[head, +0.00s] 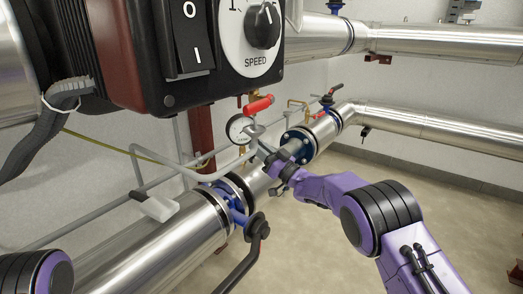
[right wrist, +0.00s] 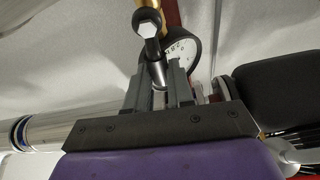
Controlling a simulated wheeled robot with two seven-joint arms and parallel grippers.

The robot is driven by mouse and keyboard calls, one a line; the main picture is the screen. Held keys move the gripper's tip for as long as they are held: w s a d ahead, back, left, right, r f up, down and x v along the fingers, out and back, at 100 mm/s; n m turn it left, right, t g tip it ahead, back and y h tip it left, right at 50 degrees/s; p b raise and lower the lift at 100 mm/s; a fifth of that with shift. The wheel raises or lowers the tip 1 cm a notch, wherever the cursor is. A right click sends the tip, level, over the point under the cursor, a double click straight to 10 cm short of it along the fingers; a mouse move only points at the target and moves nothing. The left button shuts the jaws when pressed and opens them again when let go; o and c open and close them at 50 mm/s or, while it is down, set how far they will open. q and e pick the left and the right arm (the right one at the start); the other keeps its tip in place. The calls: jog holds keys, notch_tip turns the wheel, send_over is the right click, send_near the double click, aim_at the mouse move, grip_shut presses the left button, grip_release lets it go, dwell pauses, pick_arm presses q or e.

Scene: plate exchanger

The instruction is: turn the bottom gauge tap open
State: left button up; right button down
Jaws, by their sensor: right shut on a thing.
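The round white-faced gauge (head: 240,129) is low on the wall side, above the large silver pipe; its dial also shows in the right wrist view (right wrist: 181,50). My right gripper (head: 262,146) reaches in from the right, just below and right of the gauge. In the right wrist view its two fingers (right wrist: 160,82) are shut on the gauge tap (right wrist: 157,70), a dark stem with a hex-headed end, in front of the dial. The fingers hide part of the tap, so its exact angle is hard to tell. My left gripper is out of the picture.
A red-handled tap (head: 257,106) is just above the gauge. A black control box (head: 180,55) with a speed knob overhangs at upper left. Large silver pipes (head: 160,235) with blue flanges and a black-handled valve (head: 258,228) run below. Open floor (head: 400,185) is to the right.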

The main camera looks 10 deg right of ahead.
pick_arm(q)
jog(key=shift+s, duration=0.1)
pick_arm(e)
jog(key=shift+a+r, duration=0.1)
jog(key=shift+a, duration=0.2)
jog(key=c, duration=1)
grip_release()
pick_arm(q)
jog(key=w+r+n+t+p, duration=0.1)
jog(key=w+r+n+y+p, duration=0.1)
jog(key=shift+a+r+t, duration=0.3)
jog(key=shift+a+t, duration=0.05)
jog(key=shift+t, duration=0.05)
pick_arm(e)
jog(key=v, duration=1)
jog(key=shift+s+d, duration=0.15)
jog(key=shift+d, duration=0.2)
